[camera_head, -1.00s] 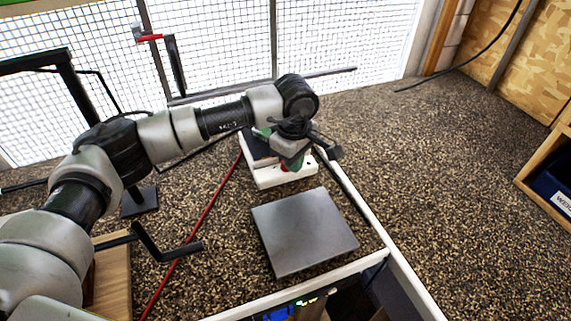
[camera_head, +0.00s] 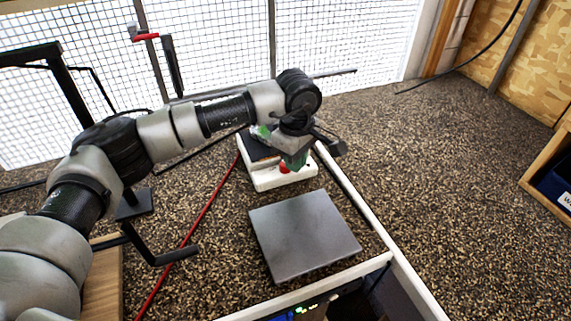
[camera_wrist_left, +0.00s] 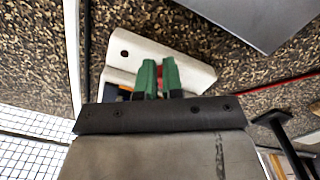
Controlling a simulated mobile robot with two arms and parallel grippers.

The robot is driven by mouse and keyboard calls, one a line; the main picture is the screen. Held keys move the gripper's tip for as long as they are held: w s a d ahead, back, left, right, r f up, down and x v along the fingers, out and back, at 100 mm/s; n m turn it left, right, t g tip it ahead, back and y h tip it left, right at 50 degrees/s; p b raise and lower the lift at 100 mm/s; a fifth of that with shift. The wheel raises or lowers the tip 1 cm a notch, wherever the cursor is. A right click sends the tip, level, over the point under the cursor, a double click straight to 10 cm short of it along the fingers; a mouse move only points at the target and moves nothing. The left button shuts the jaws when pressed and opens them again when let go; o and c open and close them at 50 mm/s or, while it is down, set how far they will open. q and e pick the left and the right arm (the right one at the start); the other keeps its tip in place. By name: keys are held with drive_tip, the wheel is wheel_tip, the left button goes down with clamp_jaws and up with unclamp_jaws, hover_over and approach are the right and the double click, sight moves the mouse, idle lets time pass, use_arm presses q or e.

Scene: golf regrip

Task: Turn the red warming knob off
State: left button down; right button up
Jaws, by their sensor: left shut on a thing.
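The red warming knob (camera_head: 284,168) sits on the front of a small white unit (camera_head: 262,182) with a dark top. My left gripper (camera_head: 297,162) reaches down over this unit with its green fingers at the knob. In the left wrist view, the two green fingertips (camera_wrist_left: 158,72) are close together with a bit of red knob (camera_wrist_left: 160,75) showing between them, over the white unit (camera_wrist_left: 188,62). The fingers are shut on the knob and hide most of it. Its exact turn angle cannot be made out. My right gripper is not in view.
A flat grey plate (camera_head: 304,236) lies in front of the unit. A thin red shaft (camera_head: 190,235) runs along its left. A white edge strip (camera_head: 352,200) passes on the right. The speckled surface (camera_head: 440,150) further right is clear.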

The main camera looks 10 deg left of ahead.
use_arm(q)
drive_tip(key=shift+s+d+f+b, duration=0.15)
drive_tip(key=shift+f+b, duration=0.15)
drive_tip(key=shift+f, duration=0.35)
drive_tip(key=shift+r+p, duration=0.4)
drive_tip(key=shift+r, duration=0.35)
drive_tip(key=r, duration=0.1)
drive_tip(key=r+p, duration=0.1)
drive_tip(key=r, duration=0.2)
drive_tip(key=shift+w+d+r+p, duration=0.1)
drive_tip(key=shift+w+r+p, duration=0.2)
drive_tip(key=shift+r+p, duration=0.1)
drive_tip(key=shift+w, duration=0.1)
